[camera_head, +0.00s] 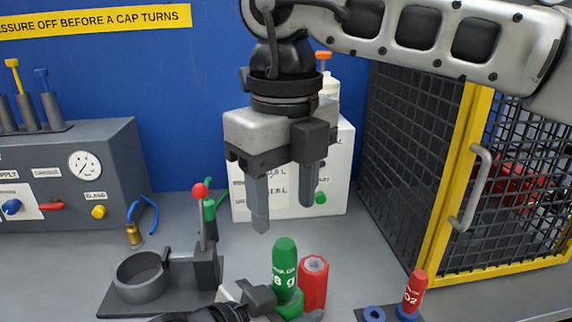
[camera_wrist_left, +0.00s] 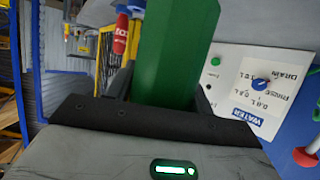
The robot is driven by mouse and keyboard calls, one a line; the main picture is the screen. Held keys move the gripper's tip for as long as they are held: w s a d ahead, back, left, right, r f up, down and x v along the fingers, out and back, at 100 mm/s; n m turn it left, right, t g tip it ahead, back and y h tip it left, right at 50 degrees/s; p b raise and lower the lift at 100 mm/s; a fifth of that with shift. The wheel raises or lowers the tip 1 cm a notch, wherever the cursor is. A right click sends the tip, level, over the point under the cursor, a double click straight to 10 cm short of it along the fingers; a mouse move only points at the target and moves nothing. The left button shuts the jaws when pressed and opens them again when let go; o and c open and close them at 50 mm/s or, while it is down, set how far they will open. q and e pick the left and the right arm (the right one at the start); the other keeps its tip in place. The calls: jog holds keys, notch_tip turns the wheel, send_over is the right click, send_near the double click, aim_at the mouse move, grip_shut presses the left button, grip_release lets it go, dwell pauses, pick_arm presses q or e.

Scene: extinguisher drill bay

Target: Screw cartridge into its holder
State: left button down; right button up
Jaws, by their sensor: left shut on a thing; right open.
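A green cartridge (camera_head: 285,258) with white lettering stands upright, low in the middle of the head view. My left gripper (camera_head: 289,307) is shut on its lower part. In the left wrist view the green body (camera_wrist_left: 170,55) fills the space between the fingers. Whether its lower end sits in a holder is hidden. A red cylinder (camera_head: 313,284) with a recess in its top is just to its right. A red cartridge marked O2 (camera_head: 414,292) stands in a blue ring at the right. My right gripper (camera_head: 285,214) hangs open and empty above the green cartridge, fingers down.
A dark fixture with a round clamp ring (camera_head: 143,278) and a red-knobbed lever (camera_head: 201,192) is at left. A gauge box (camera_head: 75,190) stands behind it. A white water box (camera_head: 340,190) is at the back. A yellow-framed mesh cage (camera_head: 452,215) closes off the right.

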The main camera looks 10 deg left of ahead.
aim_at(286, 241)
notch_tip(286, 241, up, 2)
jog(key=n, duration=0.7)
jog(key=shift+s+r+n, duration=0.1)
jog(key=shift+r+n, duration=0.05)
jog(key=shift+n, duration=0.15)
jog(key=n, duration=0.2)
jog(key=r+n, duration=0.1)
jog(key=n, duration=0.3)
jog(key=shift+d+r, duration=0.1)
jog(key=shift+r, duration=0.2)
notch_tip(286, 241, down, 12)
jog(key=shift+f, duration=0.1)
jog(key=shift+c, duration=0.3)
grip_shut()
jog(key=shift+o, duration=0.2)
grip_release()
